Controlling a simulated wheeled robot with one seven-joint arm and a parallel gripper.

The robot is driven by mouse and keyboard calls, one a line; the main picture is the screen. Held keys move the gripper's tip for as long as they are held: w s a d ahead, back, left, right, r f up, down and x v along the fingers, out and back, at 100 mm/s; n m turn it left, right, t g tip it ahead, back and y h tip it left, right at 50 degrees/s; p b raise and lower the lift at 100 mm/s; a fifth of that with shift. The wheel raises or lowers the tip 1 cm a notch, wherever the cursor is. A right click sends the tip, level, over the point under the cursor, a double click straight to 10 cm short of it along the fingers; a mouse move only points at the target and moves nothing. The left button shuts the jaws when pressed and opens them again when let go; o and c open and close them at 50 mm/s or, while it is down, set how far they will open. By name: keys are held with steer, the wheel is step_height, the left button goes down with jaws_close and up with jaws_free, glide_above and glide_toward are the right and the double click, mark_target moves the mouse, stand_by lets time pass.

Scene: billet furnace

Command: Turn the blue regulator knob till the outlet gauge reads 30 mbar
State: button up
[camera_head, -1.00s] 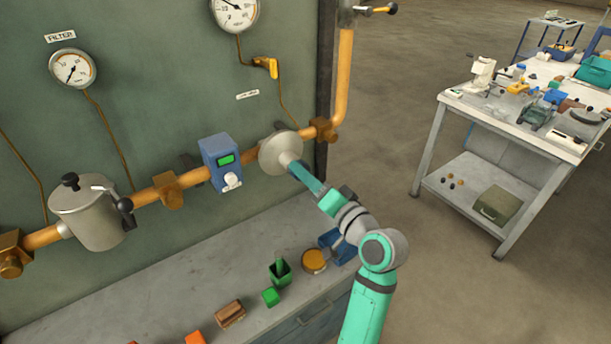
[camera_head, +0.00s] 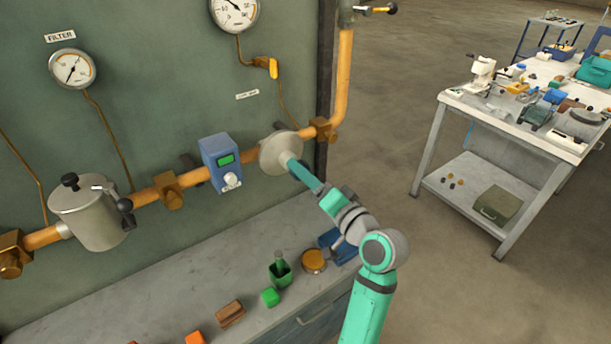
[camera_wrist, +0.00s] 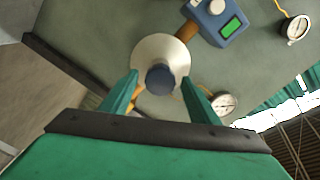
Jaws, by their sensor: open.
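The regulator is a pale round disc body (camera_head: 275,152) on the orange pipe. Its blue knob (camera_wrist: 160,80) shows at the disc's centre in the wrist view and is hidden behind my gripper in the head view. My gripper (camera_head: 300,169) is at the front of the disc. In the wrist view its two green fingers (camera_wrist: 159,82) are open, one on each side of the knob; I cannot tell whether they touch it. A white gauge (camera_head: 234,10) above the regulator is cut by the top edge; its needle points up-left, and its reading is too small to tell.
A blue box with a green display (camera_head: 220,162) sits on the pipe left of the regulator. The filter gauge (camera_head: 73,69) and a metal canister (camera_head: 90,212) are further left. Small blocks and a brown round tin (camera_head: 313,260) lie on the bench below. A cluttered worktable (camera_head: 480,105) stands right.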

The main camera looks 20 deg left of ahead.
steer(key=v, duration=1)
steer(key=shift+s+d, duration=0.3)
steer(key=shift+w, duration=0.1)
steer(key=s+d+f+m+t+h, duration=0.1)
steer(key=s+d+f+m+h, duration=0.15)
steer(key=f, duration=0.55)
steer(key=s+d+f+m+t+h, duration=0.2)
steer(key=s+f+h, duration=0.2)
steer(key=f, duration=0.5)
steer(key=s+d+f+m+t+h, duration=0.1)
steer(key=s+d+f+m+h, duration=0.2)
steer(key=f, duration=0.5)
steer(key=s+d+f+n+h, duration=0.1)
steer(key=s+f+n+h, duration=0.1)
steer(key=s, duration=0.5)
steer(key=s+d+f+n+h, duration=0.1)
steer(key=s+f+n+h, duration=0.15)
steer(key=s, duration=0.55)
steer(key=s+r+n, duration=0.3)
steer(key=s, duration=0.9)
steer(key=shift+s+a+r+n, duration=0.2)
steer(key=shift+a+r+n, duration=0.05)
steer(key=shift+a+n, duration=0.2)
